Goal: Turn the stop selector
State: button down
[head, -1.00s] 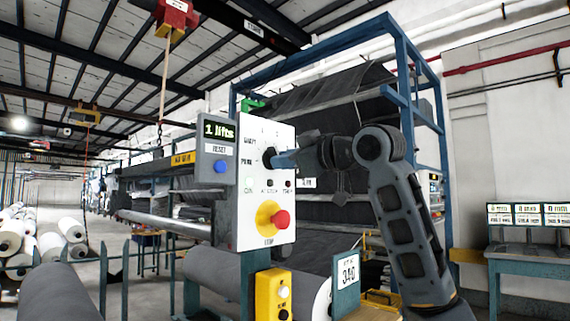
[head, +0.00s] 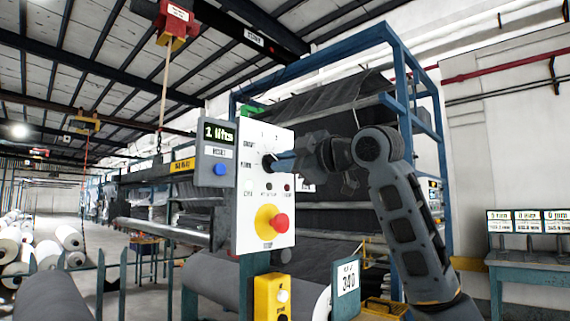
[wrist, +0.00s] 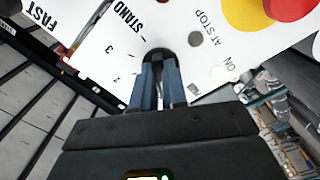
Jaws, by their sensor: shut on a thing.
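The stop selector is a small black knob (head: 267,163) on the white control panel (head: 248,215). It also shows as a dark round knob (wrist: 158,56) at the top middle of the wrist view. Position marks, some of them numbers, surround it. My gripper (head: 276,163) reaches in from the right at the knob. In the wrist view my gripper (wrist: 158,82) has its two blue-grey fingers close together, shut on the knob. The fingertips hide part of the knob, and its pointer is hard to make out.
A red stop button (head: 279,223) on a yellow base sits lower on the panel. A grey counter box (head: 216,150) with a blue button adjoins the panel's left. A yellow button box (head: 272,297) is below. Grey rolls (head: 215,280) lie behind.

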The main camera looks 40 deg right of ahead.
jog(key=shift+f, duration=0.1)
jog(key=c, duration=1.2)
grip_release()
jog(key=shift+o, duration=0.2)
jog(key=s+b, duration=0.1)
jog(key=s, duration=0.6)
jog(key=shift+s, duration=0.4)
jog(key=shift+d, duration=0.1)
